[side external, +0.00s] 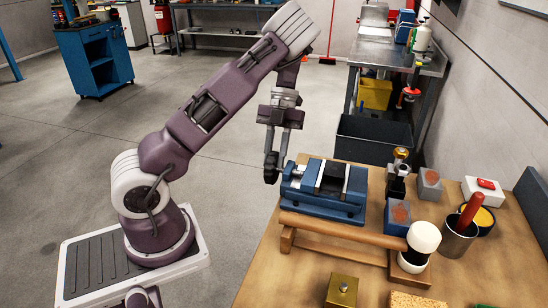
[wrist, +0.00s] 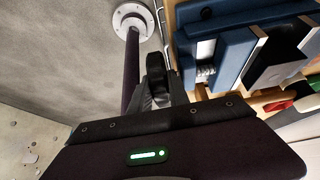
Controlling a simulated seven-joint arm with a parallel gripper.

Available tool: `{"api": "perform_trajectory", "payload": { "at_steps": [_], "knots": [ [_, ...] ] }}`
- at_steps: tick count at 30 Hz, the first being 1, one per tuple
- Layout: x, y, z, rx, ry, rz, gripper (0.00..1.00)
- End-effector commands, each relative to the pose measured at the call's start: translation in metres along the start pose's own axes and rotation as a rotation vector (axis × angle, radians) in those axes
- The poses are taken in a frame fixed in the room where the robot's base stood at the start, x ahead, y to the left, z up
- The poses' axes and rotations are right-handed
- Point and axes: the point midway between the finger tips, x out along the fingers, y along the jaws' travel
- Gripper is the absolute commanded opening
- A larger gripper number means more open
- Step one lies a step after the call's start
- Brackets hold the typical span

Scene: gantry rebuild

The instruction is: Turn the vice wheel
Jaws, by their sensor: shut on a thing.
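The blue vice (side external: 345,208) stands at the left edge of the wooden bench. Its black wheel (side external: 270,174) sticks out past that edge on the vice's left side. My gripper (side external: 278,156) points down from above and is shut on the wheel. In the wrist view, the dark wheel (wrist: 156,64) shows edge-on between my fingers, and the blue vice body (wrist: 222,52) lies to its right. The fingertips partly hide the wheel, so its angle of turn cannot be told.
A wooden-handled mallet (side external: 345,233) rests on a wooden stand in front of the vice. A metal cup (side external: 458,238) with a red-handled tool, a brass block (side external: 341,291) and small blocks crowd the bench's right and front. Free space lies over the floor left of the bench.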

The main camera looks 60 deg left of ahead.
Motion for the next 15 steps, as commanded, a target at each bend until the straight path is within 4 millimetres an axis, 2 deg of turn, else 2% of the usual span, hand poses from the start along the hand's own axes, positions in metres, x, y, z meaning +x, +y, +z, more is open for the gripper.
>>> {"api": "perform_trajectory", "payload": {
  "at_steps": [6, 15],
  "knots": [
    [0.0007, 0.0016, 0.0065, -0.001, 0.176, 0.002, 0.0],
    [0.0021, 0.0011, 0.0103, -0.001, 0.347, 0.001, 0.0]
  ]
}}
